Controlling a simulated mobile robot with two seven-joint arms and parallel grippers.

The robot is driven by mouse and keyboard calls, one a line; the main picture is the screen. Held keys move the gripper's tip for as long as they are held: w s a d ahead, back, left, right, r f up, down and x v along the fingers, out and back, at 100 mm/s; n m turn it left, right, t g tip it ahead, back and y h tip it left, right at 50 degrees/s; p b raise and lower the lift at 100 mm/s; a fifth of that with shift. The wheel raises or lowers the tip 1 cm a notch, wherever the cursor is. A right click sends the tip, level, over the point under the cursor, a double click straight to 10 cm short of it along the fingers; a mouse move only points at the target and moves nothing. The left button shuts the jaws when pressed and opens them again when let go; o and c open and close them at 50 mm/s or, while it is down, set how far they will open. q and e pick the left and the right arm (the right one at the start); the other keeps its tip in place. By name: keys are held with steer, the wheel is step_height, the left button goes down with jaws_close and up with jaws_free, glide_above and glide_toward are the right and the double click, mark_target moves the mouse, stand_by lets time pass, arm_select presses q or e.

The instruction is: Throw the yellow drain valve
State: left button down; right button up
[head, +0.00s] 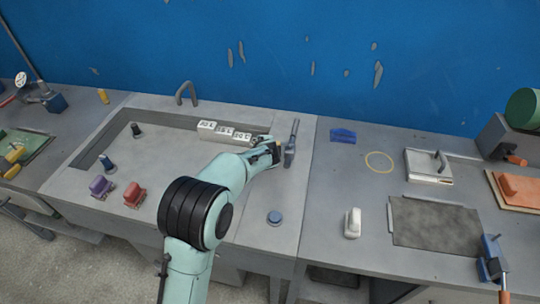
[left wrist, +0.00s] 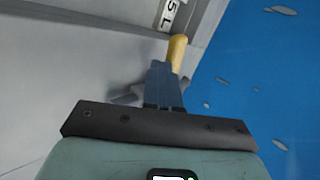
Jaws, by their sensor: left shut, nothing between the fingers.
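The drain valve's yellow handle (left wrist: 178,52) stands just beyond my fingertips in the left wrist view. In the head view a small yellowish part (head: 276,149) shows at my left gripper (head: 270,144), largely covered by it. My left gripper, also in the left wrist view (left wrist: 163,82), is shut and empty. I cannot tell whether it touches the handle. A blue-grey upright fitting (head: 291,143) stands just right of the gripper; whether it belongs to the valve is unclear. My right gripper is not in view.
A blue wall (head: 290,50) closes the back. Bench between is clear.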

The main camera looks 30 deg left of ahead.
arm_select(q)
steer(key=shift+w+a+r+m+t+h+p, duration=0.15)
steer(key=shift+w+a+m+t+h+p, duration=0.2)
steer(key=shift+a+m, duration=0.3)
steer(key=shift+w+h, duration=0.25)
steer(key=shift+w+a+p, duration=0.2)
steer(key=shift+w+p, duration=0.1)
steer(key=shift+p, duration=0.2)
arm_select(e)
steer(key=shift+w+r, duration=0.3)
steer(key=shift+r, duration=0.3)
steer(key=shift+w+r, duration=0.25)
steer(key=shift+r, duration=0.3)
arm_select(q)
steer(key=shift+a, duration=0.1)
